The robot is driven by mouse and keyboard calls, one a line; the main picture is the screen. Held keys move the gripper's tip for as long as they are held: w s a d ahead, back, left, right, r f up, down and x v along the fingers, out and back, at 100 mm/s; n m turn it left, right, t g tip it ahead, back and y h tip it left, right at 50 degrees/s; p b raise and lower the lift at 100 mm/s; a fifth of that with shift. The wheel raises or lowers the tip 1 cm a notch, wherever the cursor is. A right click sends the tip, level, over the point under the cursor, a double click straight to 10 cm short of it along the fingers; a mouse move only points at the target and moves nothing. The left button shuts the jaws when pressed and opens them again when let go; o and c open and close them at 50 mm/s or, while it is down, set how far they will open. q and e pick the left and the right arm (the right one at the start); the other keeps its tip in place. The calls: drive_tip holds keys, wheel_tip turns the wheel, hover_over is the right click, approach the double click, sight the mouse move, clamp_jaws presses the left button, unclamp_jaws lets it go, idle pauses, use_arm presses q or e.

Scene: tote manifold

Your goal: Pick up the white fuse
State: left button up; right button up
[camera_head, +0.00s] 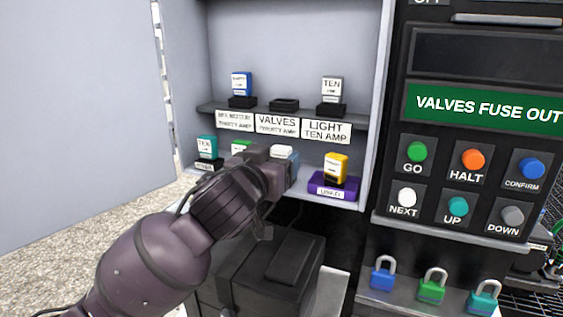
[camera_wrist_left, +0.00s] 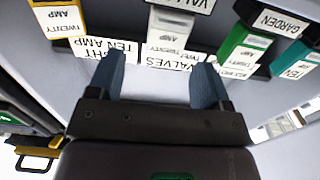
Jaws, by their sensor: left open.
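The white fuse (camera_head: 282,152) stands on the lower shelf, between a green fuse and a yellow fuse. Its lower part is hidden behind my left gripper (camera_head: 282,172) in the head view. In the upside-down left wrist view the white fuse (camera_wrist_left: 170,28) is upright, just beyond the fingertips of my left gripper (camera_wrist_left: 162,62). The two fingers are apart with no fuse between them. The gripper's fingertips are hard to make out in the head view. My right gripper is not in view.
The upper shelf has a blue fuse (camera_head: 242,84), an empty VALVES socket (camera_head: 284,105) and a grey TEN fuse (camera_head: 332,90). A teal fuse (camera_head: 207,147) and a yellow fuse (camera_head: 336,168) stand on the lower shelf. The screen (camera_head: 485,107) reads VALVES FUSE OUT.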

sight(279, 149)
use_arm(q)
drive_tip(key=x, duration=0.2)
drive_tip(key=p+x, duration=0.1)
drive_tip(key=x, duration=0.1)
drive_tip(key=shift+w+a+r, duration=0.15)
drive_tip(key=shift+r, duration=0.15)
drive_tip(key=shift+w, duration=0.45)
drive_tip(key=c, duration=1)
